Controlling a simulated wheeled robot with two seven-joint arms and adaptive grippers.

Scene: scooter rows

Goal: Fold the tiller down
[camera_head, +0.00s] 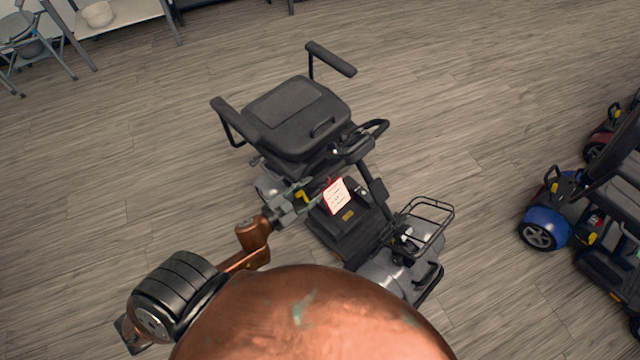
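A grey mobility scooter with a black seat (297,116) stands in the middle of the head view. Its dark tiller (372,182) rises from the front end toward the seat. The tiller's head, with a looped handle (376,132), is close to the seat's front edge. A white tag with a red border (337,196) shows beside the tiller, above the footwell. My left gripper (304,194) reaches in from the lower left, by the seat's front and left of the tag. Its fingers are small and overlap dark scooter parts, so their opening and any contact are unclear. My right gripper is out of view.
A wire basket (424,222) sits at the scooter's front. Other scooters, one with a blue body (547,226), stand at the right edge. A shelf (118,14) and a grey walker-like frame (30,45) are at upper left. Open wood-look floor surrounds the scooter.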

